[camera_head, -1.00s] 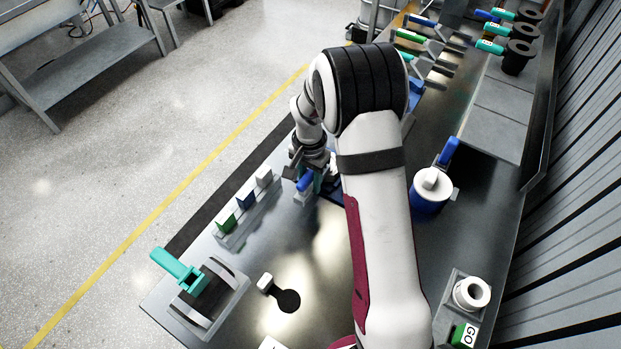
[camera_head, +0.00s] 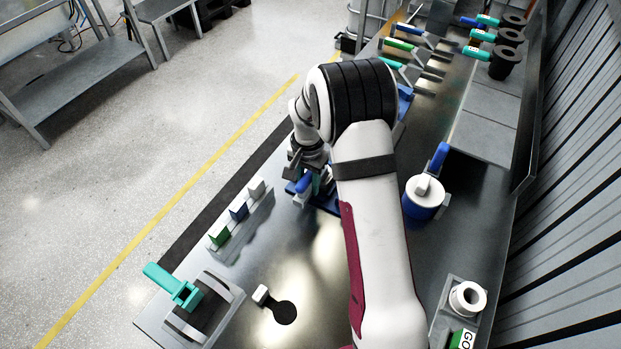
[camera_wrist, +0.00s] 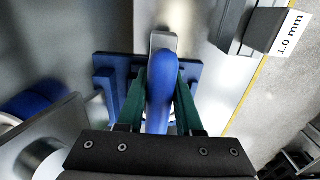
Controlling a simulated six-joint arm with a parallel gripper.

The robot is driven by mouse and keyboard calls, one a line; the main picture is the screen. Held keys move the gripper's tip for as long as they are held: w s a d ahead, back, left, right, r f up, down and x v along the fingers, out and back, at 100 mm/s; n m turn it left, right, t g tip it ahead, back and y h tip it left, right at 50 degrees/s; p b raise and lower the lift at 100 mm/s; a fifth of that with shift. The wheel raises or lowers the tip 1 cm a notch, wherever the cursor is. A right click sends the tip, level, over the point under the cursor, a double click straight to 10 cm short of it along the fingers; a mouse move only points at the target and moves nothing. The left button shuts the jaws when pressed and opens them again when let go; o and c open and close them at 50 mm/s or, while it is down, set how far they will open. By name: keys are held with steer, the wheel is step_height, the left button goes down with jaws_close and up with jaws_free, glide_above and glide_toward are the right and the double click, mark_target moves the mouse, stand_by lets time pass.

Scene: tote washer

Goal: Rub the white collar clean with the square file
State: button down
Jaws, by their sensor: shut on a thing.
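My gripper (camera_wrist: 160,100) has its dark green fingers closed on the sides of a rounded blue handle (camera_wrist: 160,88). A flat grey metal piece (camera_wrist: 163,41) shows at the handle's far end. Whether this is the square file I cannot tell. A blue fixture (camera_wrist: 105,86) lies under or just behind the handle; contact between them is unclear. In the head view the blue handle (camera_head: 303,185) is below my wrist. A white ring (camera_head: 467,298), perhaps the white collar, sits in a grey holder at the lower right, well away from my gripper.
A blue pot with a white top (camera_head: 424,191) and blue handle stands right of my arm. A row of small blocks (camera_head: 238,211) and a teal-handled tool on a cradle (camera_head: 190,300) are at the left edge. Several coloured-handled tools (camera_head: 408,43) lie at the far end.

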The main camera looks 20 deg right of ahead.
mark_target(302, 183)
steer(key=shift+s+a, duration=0.95)
steer(key=shift+s, duration=0.05)
steer(key=shift+r, duration=0.1)
steer(key=shift+r, duration=3.45)
steer(key=s+r+n, duration=0.3)
steer(key=r+n, duration=0.1)
steer(key=r, duration=0.5)
steer(key=s+r+n, duration=0.4)
steer(key=r+n, duration=0.1)
steer(key=r, duration=0.3)
steer(key=shift+s+a+r, duration=0.25)
steer(key=shift+a+r, duration=0.05)
steer(key=shift+r, duration=0.1)
